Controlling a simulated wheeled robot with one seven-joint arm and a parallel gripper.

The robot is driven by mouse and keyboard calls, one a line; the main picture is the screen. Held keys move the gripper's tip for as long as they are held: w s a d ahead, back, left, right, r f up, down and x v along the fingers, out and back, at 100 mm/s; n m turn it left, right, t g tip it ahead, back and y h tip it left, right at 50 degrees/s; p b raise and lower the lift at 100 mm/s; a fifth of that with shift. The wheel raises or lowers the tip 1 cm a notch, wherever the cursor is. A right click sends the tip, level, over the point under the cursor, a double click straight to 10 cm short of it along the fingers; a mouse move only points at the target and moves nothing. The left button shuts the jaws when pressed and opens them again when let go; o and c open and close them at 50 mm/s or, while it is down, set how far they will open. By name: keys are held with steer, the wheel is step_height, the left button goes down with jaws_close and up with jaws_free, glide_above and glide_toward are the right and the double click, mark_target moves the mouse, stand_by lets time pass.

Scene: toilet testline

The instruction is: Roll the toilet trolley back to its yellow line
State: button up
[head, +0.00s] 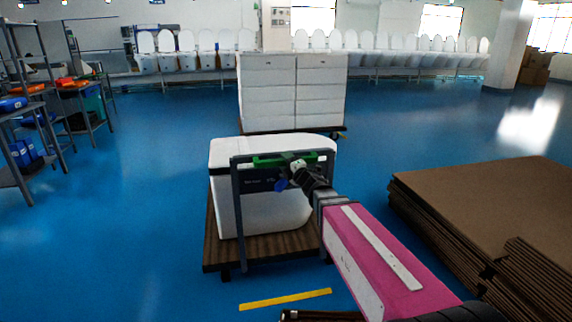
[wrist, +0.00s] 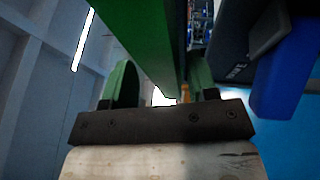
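The toilet trolley (head: 217,257) has a brown wooden deck and a dark upright handle frame (head: 238,215) on its near side. A white toilet (head: 228,155) stands on the deck. A green bar (head: 270,160) runs along the top of the handle. The yellow line (head: 285,299) lies on the floor a little in front of the trolley's near edge. My gripper (head: 298,172) is at the green bar, near its middle. In the wrist view my gripper (wrist: 162,90) has its fingers apart, on either side of the green bar (wrist: 140,30), with a bright gap between them. Contact cannot be made out.
White stacked boxes (head: 290,95) stand on another trolley just behind. Flat brown cardboard (head: 490,200) is piled close on the right. Shelving (head: 40,120) with blue and orange bins is at the left. Blue floor (head: 130,230) is clear to the trolley's left.

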steer(key=shift+f, duration=0.1)
steer(key=v, duration=1)
steer(key=shift+s+d, duration=0.25)
steer(key=shift+s, duration=0.1)
steer(key=w+d+f+m+g+h, duration=0.3)
steer(key=d+f+m+h, duration=1)
steer(key=d+m, duration=0.25)
steer(key=s+d+f+m+g, duration=0.3)
steer(key=s+f+m+g, duration=0.8)
steer(key=s, duration=0.4)
steer(key=shift+s+f+g, duration=0.25)
steer(key=shift+s+g, duration=0.05)
steer(key=shift+g, duration=0.5)
